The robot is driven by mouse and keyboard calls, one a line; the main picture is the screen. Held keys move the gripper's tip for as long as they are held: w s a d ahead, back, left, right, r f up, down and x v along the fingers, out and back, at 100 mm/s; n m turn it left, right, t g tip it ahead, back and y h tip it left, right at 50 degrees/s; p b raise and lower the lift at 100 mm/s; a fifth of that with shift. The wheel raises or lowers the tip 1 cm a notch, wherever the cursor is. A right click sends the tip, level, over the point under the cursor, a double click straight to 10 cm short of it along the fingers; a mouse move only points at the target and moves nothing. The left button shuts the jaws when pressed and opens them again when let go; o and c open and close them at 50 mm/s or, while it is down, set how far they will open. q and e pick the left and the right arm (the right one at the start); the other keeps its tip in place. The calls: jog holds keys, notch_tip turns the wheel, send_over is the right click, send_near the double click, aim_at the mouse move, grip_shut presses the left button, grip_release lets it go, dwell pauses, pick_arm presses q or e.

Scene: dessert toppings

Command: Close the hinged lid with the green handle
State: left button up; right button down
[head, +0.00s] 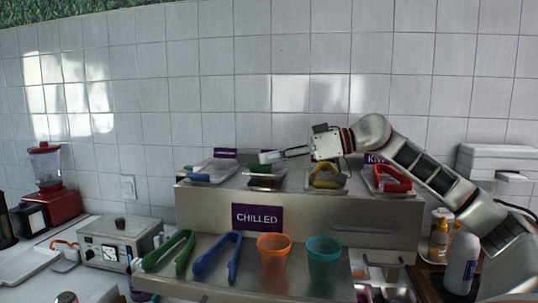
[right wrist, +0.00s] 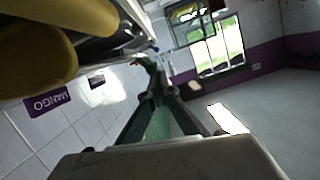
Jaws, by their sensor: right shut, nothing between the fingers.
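The bin with the green handle (head: 257,168) is second from the left on top of the steel chilled unit (head: 200,209). The green handle shows as a thin strip near the back of that bin, partly behind my fingers. A dark interior shows in front of it; how far the lid is tilted is hard to tell. My right gripper (head: 272,157) reaches in from the right, shut and empty, its fingertips just above the green handle. In the right wrist view its fingers (right wrist: 160,112) point away, with a large yellow handle (right wrist: 70,38) close at upper left. My left gripper is out of view.
Bins with blue (head: 198,177), yellow (head: 326,180) and red (head: 391,180) handles stand alongside. Green tongs (head: 178,252), blue tongs (head: 222,257), an orange cup (head: 273,258) and a teal cup (head: 323,262) are on the lower front shelf. A tiled wall stands behind.

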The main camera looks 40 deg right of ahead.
jog(key=f+b, duration=0.1)
jog(key=f+n+b, duration=0.1)
jog(key=f+b, duration=0.1)
jog(key=shift+s+a+f, duration=0.1)
jog(key=shift+s+a, duration=0.2)
jog(key=shift+a, duration=0.05)
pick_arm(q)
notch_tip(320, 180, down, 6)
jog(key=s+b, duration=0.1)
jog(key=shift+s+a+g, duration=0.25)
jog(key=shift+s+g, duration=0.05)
pick_arm(e)
jog(key=shift+a+f+n+t+h, duration=0.15)
jog(key=shift+f+n+t+h, duration=0.2)
jog(key=shift+n, duration=0.25)
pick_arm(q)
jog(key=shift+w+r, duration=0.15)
pick_arm(e)
jog(key=shift+s, duration=0.1)
